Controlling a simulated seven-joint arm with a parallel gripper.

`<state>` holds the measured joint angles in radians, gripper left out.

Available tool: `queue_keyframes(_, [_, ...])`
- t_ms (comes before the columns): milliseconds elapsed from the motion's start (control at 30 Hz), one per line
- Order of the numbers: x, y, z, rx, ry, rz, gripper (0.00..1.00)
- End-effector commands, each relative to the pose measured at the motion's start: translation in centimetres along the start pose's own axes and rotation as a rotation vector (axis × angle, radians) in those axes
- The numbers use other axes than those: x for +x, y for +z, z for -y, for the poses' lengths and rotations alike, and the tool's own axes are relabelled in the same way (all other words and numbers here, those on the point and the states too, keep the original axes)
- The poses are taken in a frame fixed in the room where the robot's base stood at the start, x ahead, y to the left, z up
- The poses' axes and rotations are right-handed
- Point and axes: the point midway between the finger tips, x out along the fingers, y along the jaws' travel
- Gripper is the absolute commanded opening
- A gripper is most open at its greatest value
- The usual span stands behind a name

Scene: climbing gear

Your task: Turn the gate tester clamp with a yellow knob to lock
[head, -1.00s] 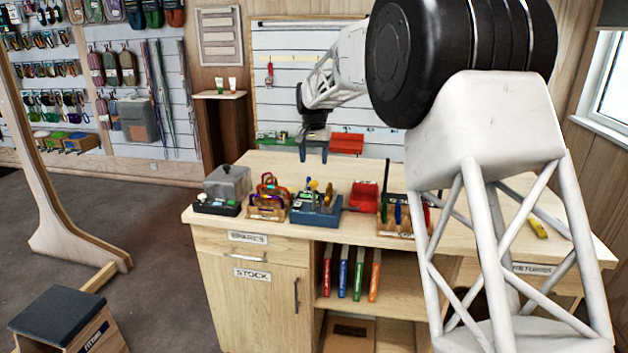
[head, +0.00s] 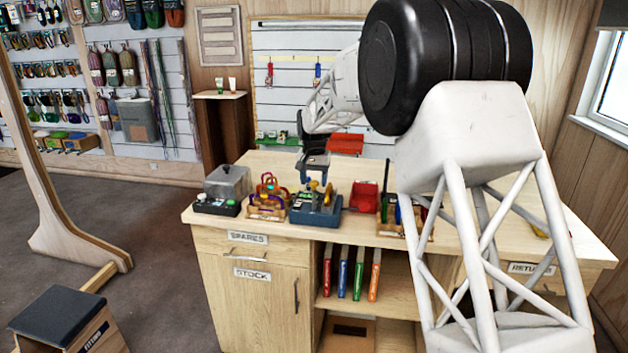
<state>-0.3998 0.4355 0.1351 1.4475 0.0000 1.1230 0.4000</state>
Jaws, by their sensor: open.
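The gate tester (head: 314,214) is a blue-grey device near the front edge of the wooden bench, left of its middle. A small yellow knob (head: 313,185) shows on top of it, with another yellow-gold part (head: 328,192) just to its right. My gripper (head: 313,180) is low over the tester, pointing down, with its fingers around or just behind the yellow knob. It is open. Whether the fingers touch the knob cannot be told at this size. The clamp's position is too small to read.
Left of the tester are a wooden rack with carabiners (head: 267,204) and a dark box with a grey cover (head: 227,185). To the right are a red bin (head: 363,197) and a wooden tool holder (head: 408,228).

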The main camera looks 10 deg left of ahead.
Motion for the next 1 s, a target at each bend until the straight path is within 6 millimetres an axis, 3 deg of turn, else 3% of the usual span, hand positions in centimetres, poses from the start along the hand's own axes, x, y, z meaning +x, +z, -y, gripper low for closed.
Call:
queue_keyframes(267, [0.08, 0.01, 0.00, 0.000, 0.000, 0.000, 0.59])
queue_keyframes(667, [0.07, 0.02, -0.02, 0.000, 0.000, 0.000, 0.00])
queue_keyframes(1000, [0.06, 0.03, -0.03, -0.019, 0.000, 0.000, 0.00])
